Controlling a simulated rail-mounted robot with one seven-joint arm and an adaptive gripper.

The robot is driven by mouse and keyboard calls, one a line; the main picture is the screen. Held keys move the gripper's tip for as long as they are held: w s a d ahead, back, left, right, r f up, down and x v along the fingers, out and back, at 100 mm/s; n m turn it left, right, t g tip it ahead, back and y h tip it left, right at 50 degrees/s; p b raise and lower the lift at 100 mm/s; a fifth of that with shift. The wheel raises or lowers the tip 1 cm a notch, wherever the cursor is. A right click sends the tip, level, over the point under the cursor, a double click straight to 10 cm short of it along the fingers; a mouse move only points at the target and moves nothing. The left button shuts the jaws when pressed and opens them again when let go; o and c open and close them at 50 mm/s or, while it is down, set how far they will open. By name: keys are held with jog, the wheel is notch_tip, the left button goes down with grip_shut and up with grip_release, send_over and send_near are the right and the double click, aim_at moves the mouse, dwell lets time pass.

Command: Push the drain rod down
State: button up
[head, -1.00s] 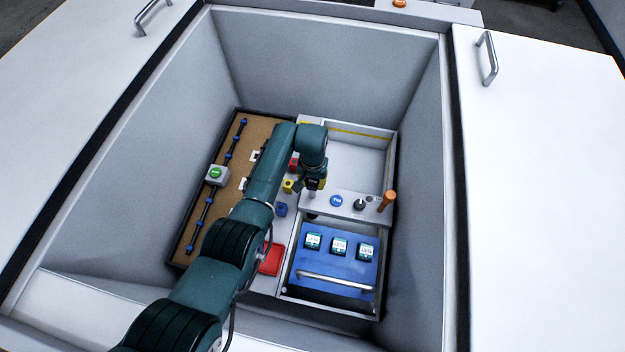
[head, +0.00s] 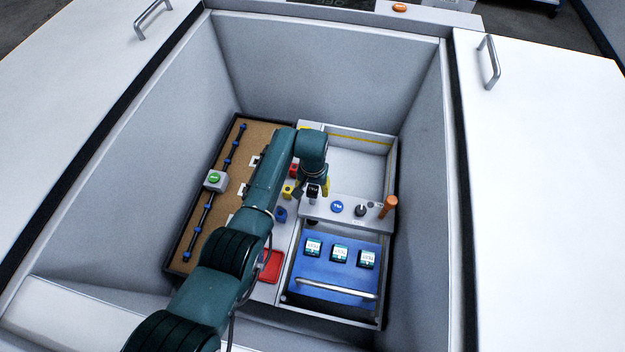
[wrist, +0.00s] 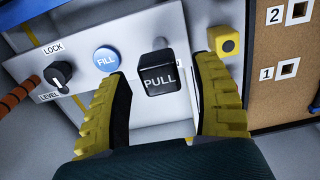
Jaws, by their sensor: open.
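A black square knob marked PULL (wrist: 160,78) appears to be the top of the drain rod. In the head view the knob (head: 313,190) sits on a pale rod rising from the grey control panel (head: 352,217). My gripper (wrist: 160,72) is open, with its yellow ribbed fingers on either side of the knob. A gap shows between the left finger and the knob; the right finger also looks apart from it. In the head view my gripper (head: 313,187) is over the panel's left end. The lower rod is mostly hidden in the wrist view.
A blue FILL button (wrist: 105,59), a LOCK/LEVEL dial (wrist: 62,75) and an orange handle (head: 388,206) share the panel. A yellow block (wrist: 224,43) is close to the right finger. A blue tray (head: 338,279) lies in front; an empty bay (head: 357,165) is behind.

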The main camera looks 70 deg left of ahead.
notch_tip(320, 180, up, 10)
jog(key=shift+r, duration=0.2)
dwell(0.5)
